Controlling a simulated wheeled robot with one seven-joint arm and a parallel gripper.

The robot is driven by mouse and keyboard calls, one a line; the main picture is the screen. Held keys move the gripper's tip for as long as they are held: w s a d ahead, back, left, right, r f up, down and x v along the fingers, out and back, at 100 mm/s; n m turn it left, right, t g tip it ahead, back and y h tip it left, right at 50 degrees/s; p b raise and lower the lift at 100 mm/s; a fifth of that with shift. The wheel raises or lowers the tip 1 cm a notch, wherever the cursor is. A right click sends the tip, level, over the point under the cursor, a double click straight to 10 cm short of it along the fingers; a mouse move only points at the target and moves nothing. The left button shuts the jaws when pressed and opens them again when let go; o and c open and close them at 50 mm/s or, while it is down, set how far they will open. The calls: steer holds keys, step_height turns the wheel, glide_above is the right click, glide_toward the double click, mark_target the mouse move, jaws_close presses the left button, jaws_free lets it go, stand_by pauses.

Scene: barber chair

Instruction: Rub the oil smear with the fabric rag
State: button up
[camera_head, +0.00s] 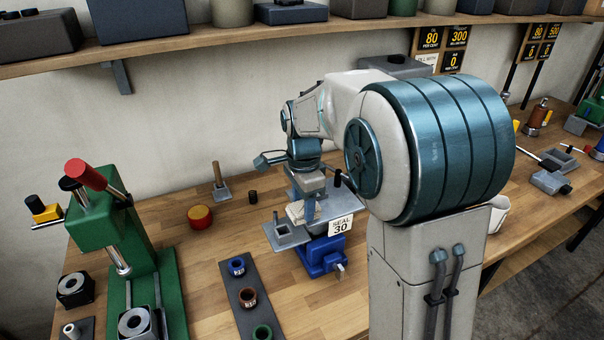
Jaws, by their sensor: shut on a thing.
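My gripper (309,206) points down over a grey metal plate (327,208) at the blue vise (322,257), near the middle of the bench. It is shut on a pale beige, folded-looking piece that seems to be the fabric rag (295,213). The rag sits low, at or just above the plate; I cannot tell whether it touches. I cannot make out the oil smear; the gripper, rag or arm may hide it. My large arm covers the right of the vise area.
A white card reading "SEAL 30" (340,226) stands at the vise front. A green press (105,235) stands at left, a dark strip with coloured rings (246,283) nearer. A shelf (200,45) overhangs the back.

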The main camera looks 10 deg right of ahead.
steer(key=r+p, duration=0.1)
steer(key=r, duration=0.2)
steer(key=shift+d+r+p, duration=0.2)
steer(key=shift+r+p, duration=0.15)
steer(key=shift+r, duration=0.05)
steer(key=shift+r+p, duration=1.4)
steer(key=shift+r, duration=0.4)
